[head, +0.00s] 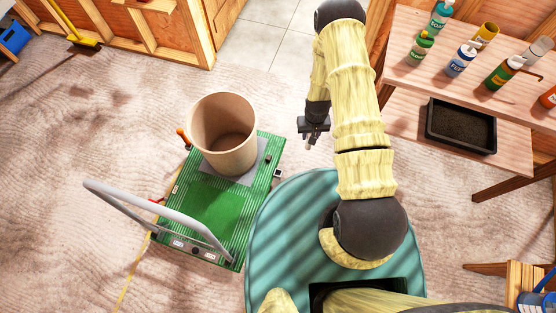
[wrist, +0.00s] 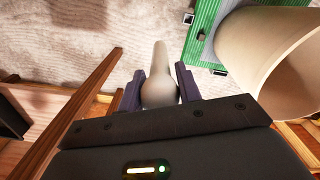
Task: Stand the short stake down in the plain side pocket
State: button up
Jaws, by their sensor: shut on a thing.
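My gripper (head: 313,128) is shut on a pale, rounded short stake (wrist: 158,80). In the wrist view the stake is between the two dark fingers, its thick end nearest the camera. In the head view only a small light end of it shows below the fingers. The gripper is in the air, right of the green cart (head: 205,205) and apart from it. A small square side pocket (head: 278,173) with a light rim and dark opening sits on the cart's right edge. It seems to show in the wrist view too (wrist: 188,18). I cannot tell its marking.
A large tan pot (head: 222,130) stands on the cart. A grey handle (head: 150,215) rises at the cart's near left, and an orange-topped thing (head: 182,135) is at its left edge. A wooden bench (head: 400,75) with bottles and a black tray (head: 460,127) is at right.

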jog(key=a+f+n+b, duration=0.1)
jog(key=a+f+b, duration=0.3)
jog(key=f+b, duration=0.4)
jog(key=w+a+f+n+b, duration=0.1)
jog(key=a+f+b, duration=0.3)
jog(key=f+b, duration=0.5)
jog(key=a+f+n+b, duration=0.2)
jog(key=a+f+b, duration=0.2)
jog(key=f+b, duration=0.5)
jog(key=b, duration=0.3)
jog(key=shift+w, duration=0.35)
jog(key=shift+r, duration=0.1)
notch_tip(320, 180, down, 13)
jog(key=b, duration=0.9)
jog(key=shift+r, duration=0.15)
